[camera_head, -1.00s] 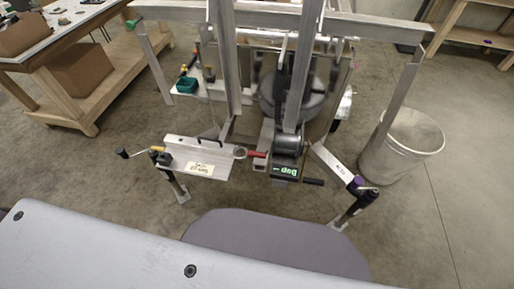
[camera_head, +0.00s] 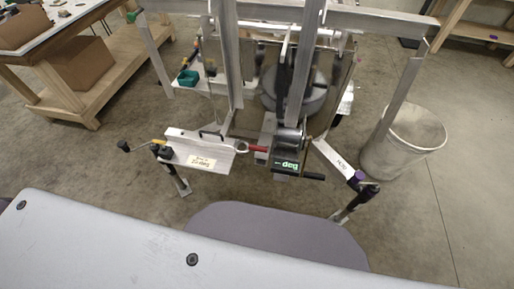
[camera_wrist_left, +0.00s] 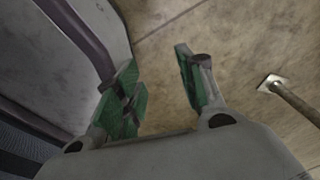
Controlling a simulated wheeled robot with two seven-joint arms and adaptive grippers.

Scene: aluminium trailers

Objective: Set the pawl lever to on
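A winch (camera_head: 290,138) with a grey drum sits on the trailer frame in the middle of the head view. A short red part (camera_head: 258,149) sticks out to its left; it may be the pawl lever, but it is too small to tell its setting. Neither gripper shows in the head view.
Jack legs (camera_head: 178,182) stand on both sides. A white bucket (camera_head: 405,140) is at right and a wooden bench (camera_head: 75,75) at upper left. My grey body fills the front. Concrete floor lies between.

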